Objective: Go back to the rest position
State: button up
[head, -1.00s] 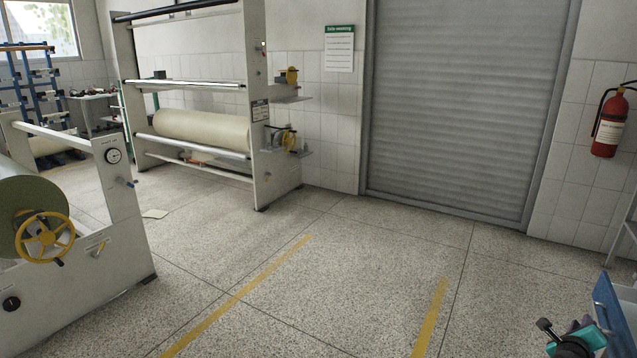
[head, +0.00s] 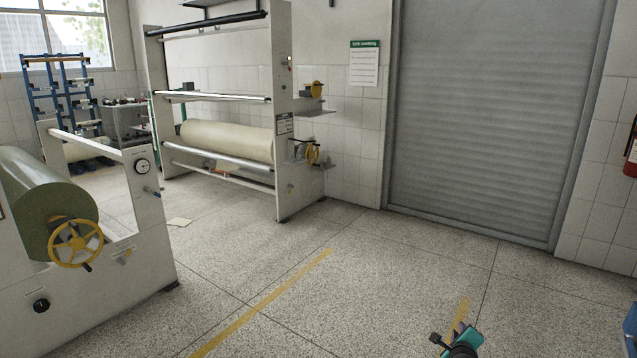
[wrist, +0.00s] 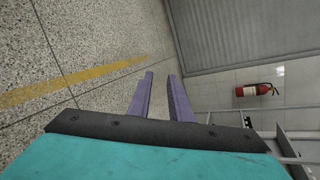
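My gripper (wrist: 161,76) shows in the wrist view as two purple fingers, spread apart with a clear gap. Nothing is held between them; speckled floor shows past their tips. In the head view, a teal and black part of my arm shows at the bottom edge, right of centre.
A machine with a green roll (head: 40,205) and yellow handwheel (head: 75,243) stands at left. A rack with a cream roll (head: 228,141) stands behind. A grey shutter (head: 490,120) closes the back. A fire extinguisher (wrist: 257,90) hangs on the wall. The middle floor is open.

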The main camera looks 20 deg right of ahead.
jog(key=w+a+f+n+y+p, duration=0.1)
jog(key=w+a+f+n+y, duration=0.25)
jog(key=a, duration=0.75)
jog(key=w+a+f+n+y+p, duration=0.1)
jog(key=w+a+f+n+y, duration=0.3)
jog(key=a, duration=0.7)
jog(key=w+a+f+n+y, duration=0.15)
jog(key=w+a+f, duration=0.4)
jog(key=a, duration=0.55)
jog(key=s+a+f+n+g+y+p, duration=0.1)
jog(key=a+f+n, duration=0.2)
jog(key=a, duration=0.3)
jog(key=s+a+f+n+g+y, duration=0.1)
jog(key=s+a+f+n, duration=0.15)
jog(key=a, duration=0.45)
jog(key=s+a+f+n+g+y+p, duration=0.1)
jog(key=s+a+f+n+g, duration=0.25)
jog(key=s+a, duration=0.35)
jog(key=s+a+f+n+g+y+p, duration=0.1)
jog(key=s+a+f+n+g, duration=0.1)
jog(key=s+a+f+n, duration=0.4)
jog(key=s+d+n+g+h, duration=0.1)
jog(key=s+n+g, duration=0.2)
jog(key=s, duration=0.5)
jog(key=s+d+r+n+g+h, duration=0.1)
jog(key=s+n+g, duration=0.3)
jog(key=s, duration=0.5)
jog(key=shift+d+r+n+h, duration=0.25)
jog(key=shift+n+h, duration=0.35)
jog(key=shift+n, duration=0.6)
